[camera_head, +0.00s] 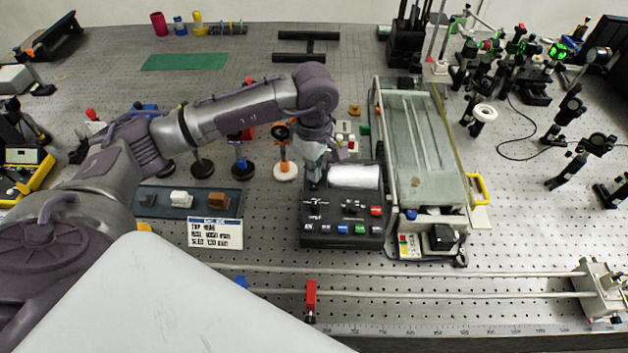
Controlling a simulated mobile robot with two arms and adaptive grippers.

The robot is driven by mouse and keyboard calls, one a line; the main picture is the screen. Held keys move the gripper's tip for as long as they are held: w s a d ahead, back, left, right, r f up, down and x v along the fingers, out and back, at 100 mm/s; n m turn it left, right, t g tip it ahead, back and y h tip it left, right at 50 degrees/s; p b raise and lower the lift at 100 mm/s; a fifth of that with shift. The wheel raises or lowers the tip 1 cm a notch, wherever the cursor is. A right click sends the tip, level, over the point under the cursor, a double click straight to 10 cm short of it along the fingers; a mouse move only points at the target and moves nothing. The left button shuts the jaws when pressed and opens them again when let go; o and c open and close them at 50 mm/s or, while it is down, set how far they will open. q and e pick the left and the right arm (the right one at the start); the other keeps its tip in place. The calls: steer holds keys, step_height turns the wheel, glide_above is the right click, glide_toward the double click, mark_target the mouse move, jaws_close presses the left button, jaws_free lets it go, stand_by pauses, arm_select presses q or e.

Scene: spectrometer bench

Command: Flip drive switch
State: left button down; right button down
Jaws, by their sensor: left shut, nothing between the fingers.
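A black control box (340,232) sits on the bench in the middle of the head view. It has a row of coloured buttons along its front edge, small toggles and knobs on its face, and a white paper roll (354,176) at its back. Which toggle is the drive switch is too small to tell. My left gripper (316,182) points down over the box's back left corner, just left of the paper roll. It is shut and empty. I cannot tell whether its tips touch the panel. My right gripper is not in view.
A glass-topped long unit (420,150) stands right of the box. A white label card (215,233) and a dark tray (148,201) with small blocks lie to the left. Rails (420,291) run along the front. Post-mounted optics crowd the back right.

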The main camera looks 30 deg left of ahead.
arm_select(q)
steer(key=shift+w+r+p, duration=0.1)
steer(key=shift+r+p, duration=0.2)
steer(key=shift+r, duration=0.35)
steer(key=shift+r+p, duration=1.2)
steer(key=shift+r, duration=1.55)
